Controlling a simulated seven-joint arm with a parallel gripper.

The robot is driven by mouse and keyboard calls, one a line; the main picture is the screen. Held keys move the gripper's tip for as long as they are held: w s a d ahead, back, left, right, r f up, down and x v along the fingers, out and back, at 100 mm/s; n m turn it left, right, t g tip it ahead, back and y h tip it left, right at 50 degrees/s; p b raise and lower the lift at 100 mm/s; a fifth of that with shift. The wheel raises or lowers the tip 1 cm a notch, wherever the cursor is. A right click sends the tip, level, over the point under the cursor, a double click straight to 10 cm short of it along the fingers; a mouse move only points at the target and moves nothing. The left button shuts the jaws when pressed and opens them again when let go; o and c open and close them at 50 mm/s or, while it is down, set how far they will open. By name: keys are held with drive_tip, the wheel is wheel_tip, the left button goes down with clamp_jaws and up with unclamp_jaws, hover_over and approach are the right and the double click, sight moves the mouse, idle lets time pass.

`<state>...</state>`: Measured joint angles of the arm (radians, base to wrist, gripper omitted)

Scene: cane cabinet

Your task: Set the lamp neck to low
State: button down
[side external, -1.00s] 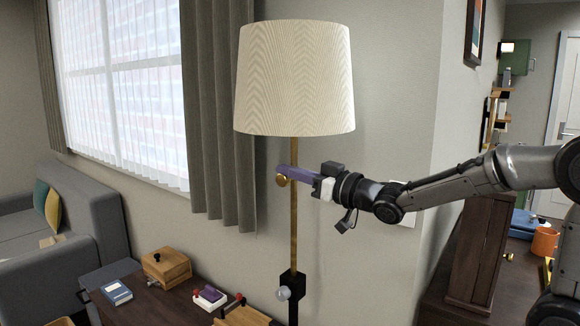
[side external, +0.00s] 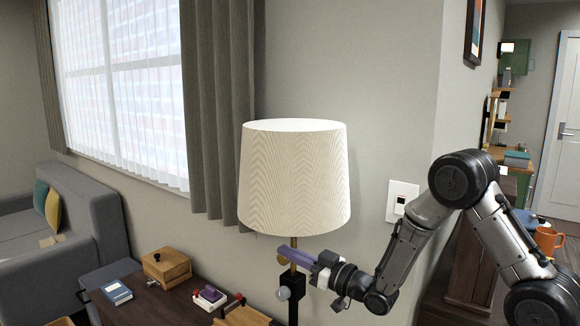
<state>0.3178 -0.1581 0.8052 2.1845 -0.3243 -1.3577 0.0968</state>
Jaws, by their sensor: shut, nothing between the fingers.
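The lamp has a cream shade (side external: 294,178) and a short visible stretch of brass neck (side external: 293,243) below it. The neck goes down into a black collar (side external: 291,277) on the stand, with a pale round knob (side external: 283,293) at its side. The shade now hangs low, close above the collar. A brass knob (side external: 282,259) on the neck sits just under the shade, partly hidden by my gripper. My gripper (side external: 284,251), with purple fingers, is shut and lies beside this brass knob at the neck; I cannot tell whether it touches.
A dark table (side external: 155,303) at lower left holds a wooden box (side external: 166,267), a blue book (side external: 117,292) and a small red-and-white item (side external: 210,297). The curtain (side external: 220,110) hangs behind the lamp. A dark wooden cabinet (side external: 470,258) stands at right.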

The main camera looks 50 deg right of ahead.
drive_tip(key=shift+f, duration=0.3)
wheel_tip(320, 180, up, 4)
drive_tip(key=s+a+g, duration=0.2)
drive_tip(key=s+g, duration=0.2)
drive_tip(key=s, duration=0.5)
drive_tip(key=s+a+f+g, duration=0.1)
drive_tip(key=s+a+g, duration=0.1)
drive_tip(key=s+g, duration=0.3)
drive_tip(key=s+a+f+g, duration=0.1)
drive_tip(key=s+a+g, duration=0.2)
drive_tip(key=s, duration=0.9)
drive_tip(key=shift+s+f+g, duration=0.25)
drive_tip(key=shift+s+g, duration=0.05)
drive_tip(key=shift+g, duration=0.4)
idle(2.5)
